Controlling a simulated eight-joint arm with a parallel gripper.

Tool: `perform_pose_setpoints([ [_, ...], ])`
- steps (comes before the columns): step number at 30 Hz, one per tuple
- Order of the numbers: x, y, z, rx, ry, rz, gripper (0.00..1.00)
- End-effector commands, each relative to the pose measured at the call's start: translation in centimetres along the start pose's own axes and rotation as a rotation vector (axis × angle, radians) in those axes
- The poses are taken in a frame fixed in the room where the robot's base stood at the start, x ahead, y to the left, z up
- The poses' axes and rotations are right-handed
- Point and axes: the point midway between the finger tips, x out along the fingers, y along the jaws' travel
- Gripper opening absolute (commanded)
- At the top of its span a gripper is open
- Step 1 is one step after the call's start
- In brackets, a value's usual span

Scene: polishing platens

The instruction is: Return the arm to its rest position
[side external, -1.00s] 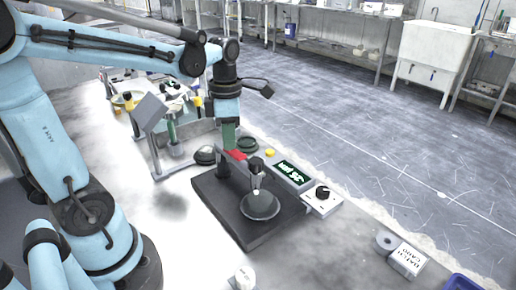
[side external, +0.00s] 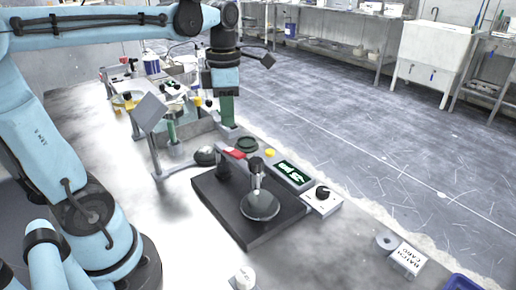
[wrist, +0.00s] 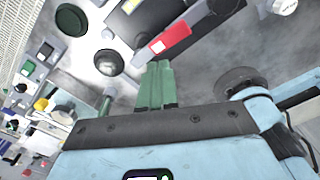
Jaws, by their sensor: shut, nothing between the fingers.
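My gripper (side external: 226,110) hangs pointing down above the bench, behind the black polishing base in the side external view. Its green fingers are together with nothing between them. In the wrist view the shut green fingers (wrist: 155,86) point toward the bench, near a red-and-white piece (wrist: 170,40). The black base (side external: 225,222) carries a round platen (side external: 260,206) with a dark-topped post on it. The red piece (side external: 236,154) lies behind it. My gripper appears clear of these things.
A display box (side external: 294,173) and a knob box (side external: 322,199) stand right of the base. A tilted grey panel on a stand (side external: 149,112) is left of my gripper. A labelled box (side external: 408,258) and grey roll (side external: 386,242) lie front right. Open floor lies beyond the bench.

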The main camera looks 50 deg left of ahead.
Motion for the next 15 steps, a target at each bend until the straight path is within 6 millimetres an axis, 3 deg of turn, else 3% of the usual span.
perform_pose_setpoints([
  [15, -0.69, -0.02, -0.02, 0.000, 0.000, 0.000, 0.00],
])
